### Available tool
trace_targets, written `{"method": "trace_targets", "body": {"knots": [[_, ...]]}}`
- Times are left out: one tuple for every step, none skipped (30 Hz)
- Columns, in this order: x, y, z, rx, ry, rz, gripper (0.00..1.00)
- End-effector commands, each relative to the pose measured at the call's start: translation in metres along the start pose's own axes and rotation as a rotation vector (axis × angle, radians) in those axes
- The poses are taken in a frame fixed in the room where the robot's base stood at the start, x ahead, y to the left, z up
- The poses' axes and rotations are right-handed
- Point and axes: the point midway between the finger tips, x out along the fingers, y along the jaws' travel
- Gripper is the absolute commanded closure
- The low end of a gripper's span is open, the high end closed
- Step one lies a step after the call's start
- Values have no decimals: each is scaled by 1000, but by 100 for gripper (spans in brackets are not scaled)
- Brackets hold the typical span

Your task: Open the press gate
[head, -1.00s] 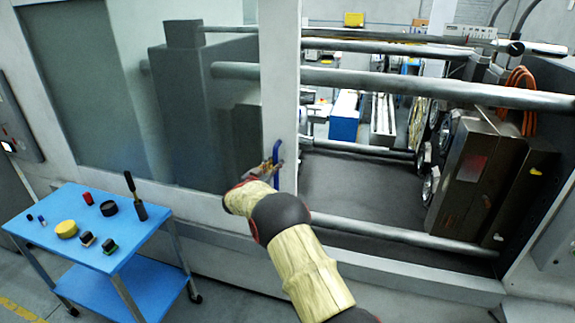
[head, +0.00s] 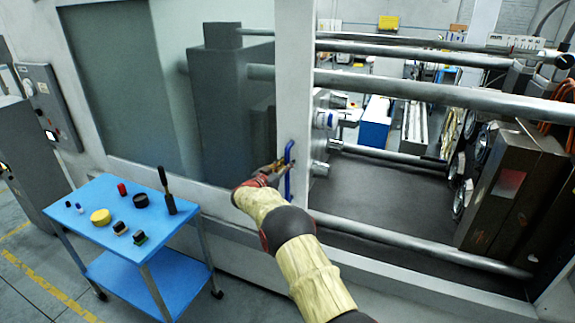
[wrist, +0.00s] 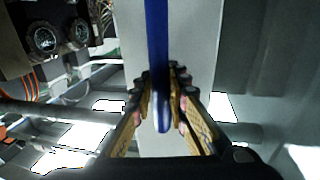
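The press gate (head: 294,100) is a pale sliding panel with a large window (head: 130,90), standing partly open with the press interior showing to its right. Its blue upright handle (head: 288,180) is on the front of the gate's right-hand edge post. My gripper (head: 283,166) is at this handle. In the wrist view the blue handle (wrist: 157,40) runs down between the two fingers of my gripper (wrist: 160,85), whose pads lie close against both sides of it. The finger contact is dark and partly hidden.
A blue cart (head: 75,222) with small items, including a yellow tin (head: 100,216), stands left of my arm. Steel tie bars (head: 420,94) cross the opening. A control panel (head: 48,105) is on the far left. Floor shows around the cart.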

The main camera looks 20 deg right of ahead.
Motion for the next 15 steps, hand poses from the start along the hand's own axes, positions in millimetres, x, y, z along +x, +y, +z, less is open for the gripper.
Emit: {"method": "trace_targets", "body": {"knots": [[0, 0, -1, 1, 0, 1, 80], [0, 0, -1, 1, 0, 1, 79], [0, 0, 0, 1, 0, 1, 76], [0, 0, 0, 0, 0, 1, 75], [0, 0, 0, 0, 0, 1, 73], [0, 0, 0, 0, 0, 1, 71], [0, 1, 0, 0, 0, 1, 69], [0, 1, 0, 0, 0, 1, 67], [0, 1, 0, 0, 0, 1, 67], [0, 1, 0, 0, 0, 1, 67], [0, 1, 0, 0, 0, 1, 67], [0, 1, 0, 0, -1, 1, 67], [0, 1, 0, 0, -1, 1, 67], [0, 1, 0, 0, -1, 1, 67], [0, 1, 0, 0, -1, 1, 67]]}}
